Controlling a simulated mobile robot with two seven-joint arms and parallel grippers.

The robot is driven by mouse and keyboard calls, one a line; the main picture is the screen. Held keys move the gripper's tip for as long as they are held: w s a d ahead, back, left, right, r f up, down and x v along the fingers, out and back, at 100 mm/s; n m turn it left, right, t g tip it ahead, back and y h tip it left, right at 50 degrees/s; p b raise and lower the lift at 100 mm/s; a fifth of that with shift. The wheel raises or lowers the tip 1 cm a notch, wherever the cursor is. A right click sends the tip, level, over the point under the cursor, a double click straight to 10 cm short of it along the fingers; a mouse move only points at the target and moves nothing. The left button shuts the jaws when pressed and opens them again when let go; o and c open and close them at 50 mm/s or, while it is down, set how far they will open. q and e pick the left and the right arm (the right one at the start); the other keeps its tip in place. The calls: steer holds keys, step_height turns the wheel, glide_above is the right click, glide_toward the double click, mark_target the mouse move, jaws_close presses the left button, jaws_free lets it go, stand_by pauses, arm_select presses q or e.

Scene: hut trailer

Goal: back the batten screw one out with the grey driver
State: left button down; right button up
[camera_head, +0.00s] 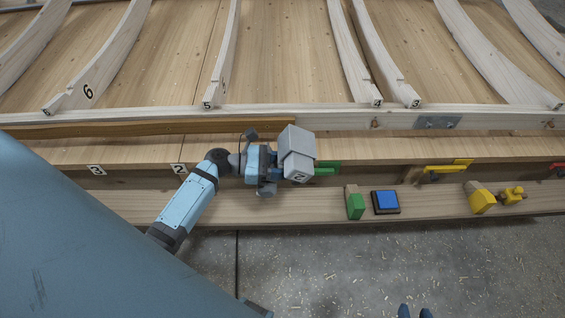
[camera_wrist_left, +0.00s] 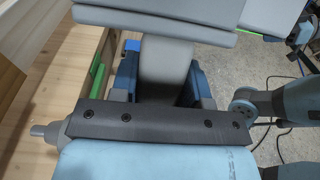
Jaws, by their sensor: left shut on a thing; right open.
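The grey driver (camera_head: 296,150) is a blocky grey body at the beam in the middle of the head view. It also shows in the left wrist view (camera_wrist_left: 165,72), between blue fingers. My left gripper (camera_head: 280,172) is shut on it. A small screw head (camera_head: 374,123) and another further right (camera_head: 550,124) show on the beam. I cannot tell which is batten screw one. The driver's tip and what lies behind the driver are hidden.
A brown batten (camera_head: 120,128) runs along the beam. Green (camera_head: 328,168) and yellow (camera_head: 440,171) clamp-like parts sit on the ledge. A green block (camera_head: 355,207), a blue pad (camera_head: 386,201) and a yellow block (camera_head: 480,201) stand on the front plank. Curved ribs lie behind.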

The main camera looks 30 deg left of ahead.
arm_select(q)
steer(key=shift+r, duration=0.1)
steer(key=shift+p, duration=0.3)
steer(key=shift+w+a, duration=0.15)
steer(key=shift+w+a+b, duration=0.1)
steer(key=shift+w+a, duration=0.35)
steer(key=shift+w, duration=0.3)
steer(key=shift+w+a+b, duration=0.1)
steer(key=shift+w+a, duration=0.4)
steer(key=shift+w, duration=0.3)
steer(key=shift+w+a+b, duration=0.1)
steer(key=shift+w+a, duration=0.35)
steer(key=shift+w, duration=0.3)
steer(key=shift+w+a, duration=0.1)
steer(key=shift+w, duration=0.1)
steer(key=shift+w+a, duration=0.2)
steer(key=shift+w, duration=0.15)
